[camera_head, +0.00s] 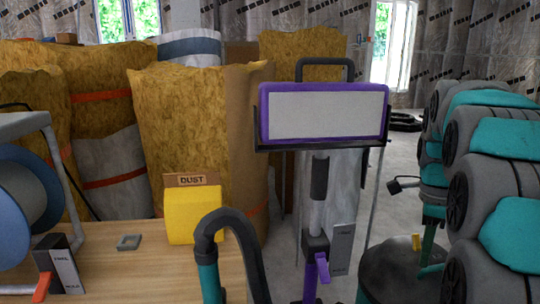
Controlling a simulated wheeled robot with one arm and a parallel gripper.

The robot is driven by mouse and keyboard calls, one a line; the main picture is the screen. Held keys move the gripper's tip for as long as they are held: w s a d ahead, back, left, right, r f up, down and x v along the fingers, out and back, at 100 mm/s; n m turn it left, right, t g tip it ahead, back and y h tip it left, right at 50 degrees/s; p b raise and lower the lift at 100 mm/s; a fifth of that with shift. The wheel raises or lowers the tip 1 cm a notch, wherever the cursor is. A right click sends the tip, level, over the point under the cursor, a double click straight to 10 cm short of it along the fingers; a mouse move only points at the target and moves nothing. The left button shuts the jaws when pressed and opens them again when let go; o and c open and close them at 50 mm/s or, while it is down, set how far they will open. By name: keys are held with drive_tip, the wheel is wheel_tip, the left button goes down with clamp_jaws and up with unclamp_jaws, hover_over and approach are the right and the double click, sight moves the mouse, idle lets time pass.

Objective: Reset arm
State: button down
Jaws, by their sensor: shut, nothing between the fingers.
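My gripper is not in view. The panel lift (317,188) stands upright near the middle, a grey post with a black handle loop above its top. A white panel (325,115) with a purple frame sits across its head on a dark ledge. A purple lever (322,267) is on the lower part of the post. The foot of the lift is cut off by the bottom edge.
A wooden tabletop (130,262) at left holds a yellow DUST box (194,214), a blue reel (18,205) and a small grey piece (129,242). A dark bent hose (212,225) rises in front. Teal-grey machines (495,170) crowd the right. Tall yellow insulation rolls (190,125) stand behind.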

drive_tip(key=s+a+f+n+p, duration=0.2)
drive_tip(key=s+a+f+n, duration=0.2)
drive_tip(key=s+a+n, duration=0.6)
drive_tip(key=s+a+f+n+p, duration=0.2)
drive_tip(key=s+a+f+n, duration=0.2)
drive_tip(key=s+a+n, duration=0.6)
drive_tip(key=s+n, duration=0.4)
drive_tip(key=shift+f+n+g, duration=0.15)
drive_tip(key=shift+n+g, duration=0.15)
drive_tip(key=shift+n, duration=0.1)
